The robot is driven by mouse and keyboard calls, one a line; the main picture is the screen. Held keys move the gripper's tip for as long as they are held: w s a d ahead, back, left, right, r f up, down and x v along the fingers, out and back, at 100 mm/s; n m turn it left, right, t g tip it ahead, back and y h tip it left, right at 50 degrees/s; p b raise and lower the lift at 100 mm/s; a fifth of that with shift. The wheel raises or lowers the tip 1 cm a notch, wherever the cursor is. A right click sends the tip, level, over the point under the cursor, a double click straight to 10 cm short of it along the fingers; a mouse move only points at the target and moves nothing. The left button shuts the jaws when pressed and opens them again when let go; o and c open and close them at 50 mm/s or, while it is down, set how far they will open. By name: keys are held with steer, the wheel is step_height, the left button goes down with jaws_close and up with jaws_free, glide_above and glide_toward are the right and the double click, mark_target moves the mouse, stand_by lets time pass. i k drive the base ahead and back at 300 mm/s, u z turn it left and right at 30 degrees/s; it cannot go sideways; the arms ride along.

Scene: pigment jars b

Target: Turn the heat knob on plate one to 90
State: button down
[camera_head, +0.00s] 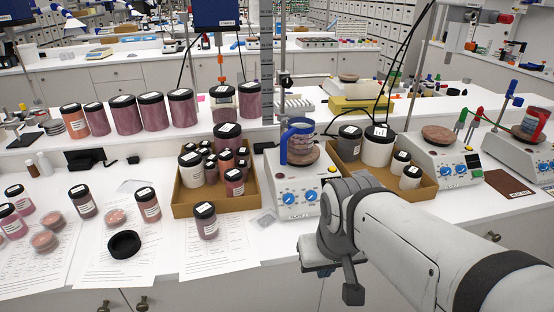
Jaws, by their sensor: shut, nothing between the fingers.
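Plate one (296,217) is a white hot plate with a label on its front edge, standing on the bench at the centre. It has two blue knobs on its sloping front, a left knob (289,198) and a right knob (311,196). The dial settings are too small to read. A beaker with a blue holder (285,145) stands on its round top. My gripper (328,204) is at plate one's front right corner, close to the right knob. It is shut and empty. My wrist partly hides it, and I cannot tell whether it touches the plate.
A cardboard tray of jars (190,211) stands left of plate one, and another tray (428,190) stands close on its right. More hot plates (440,165) are further right.

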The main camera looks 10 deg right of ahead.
mark_target(289, 199)
steer(key=z, duration=1.2)
steer(key=k, duration=1.05)
steer(key=u, duration=1.1)
steer(key=i, duration=1)
steer(key=u, duration=0.1)
